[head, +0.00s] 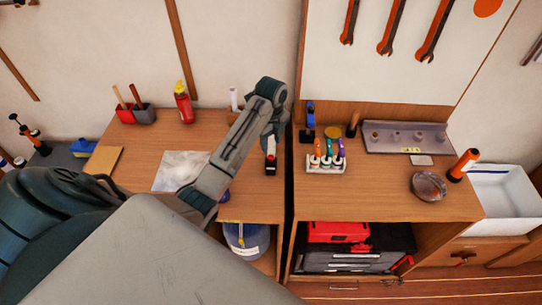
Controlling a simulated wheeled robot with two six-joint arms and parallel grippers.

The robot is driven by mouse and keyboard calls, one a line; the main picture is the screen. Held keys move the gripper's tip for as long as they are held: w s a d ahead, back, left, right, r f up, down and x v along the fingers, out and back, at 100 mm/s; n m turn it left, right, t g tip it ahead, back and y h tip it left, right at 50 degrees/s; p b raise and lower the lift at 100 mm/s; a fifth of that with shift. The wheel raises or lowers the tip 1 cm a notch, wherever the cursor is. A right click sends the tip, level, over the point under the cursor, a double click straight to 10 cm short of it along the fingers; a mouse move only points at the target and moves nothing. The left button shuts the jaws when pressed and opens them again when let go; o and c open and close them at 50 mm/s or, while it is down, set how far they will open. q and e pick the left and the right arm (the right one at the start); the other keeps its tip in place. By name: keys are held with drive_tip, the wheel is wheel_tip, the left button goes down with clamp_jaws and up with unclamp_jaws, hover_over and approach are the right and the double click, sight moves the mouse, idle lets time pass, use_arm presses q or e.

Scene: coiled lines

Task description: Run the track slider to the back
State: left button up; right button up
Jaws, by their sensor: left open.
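My left arm reaches in from the left, over the wooden bench, and bends down at the wrist. My left gripper (269,143) points down near the bench's right edge and is open. A small black block with a red top (270,166) sits just below it. It may be the track slider, but I cannot tell for sure. The gripper and my arm hide the surface behind it, so no track can be made out. I cannot tell whether the fingers touch the block. My right gripper is not in view.
A dark gap separates the two benches. On the right bench stand a rack of coloured bottles (326,160), a grey metal strip with knobs (405,137), a glass dish (428,186) and an orange-black bottle (463,165). A red bottle (184,103) stands at the back left.

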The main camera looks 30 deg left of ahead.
sight(271, 156)
use_arm(q)
wheel_tip(271, 156, down, 5)
drive_tip(key=shift+s+f+p, duration=0.1)
drive_tip(key=shift+p, duration=0.7)
drive_tip(key=shift+f, duration=0.6)
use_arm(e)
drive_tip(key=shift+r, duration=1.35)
use_arm(q)
clamp_jaws()
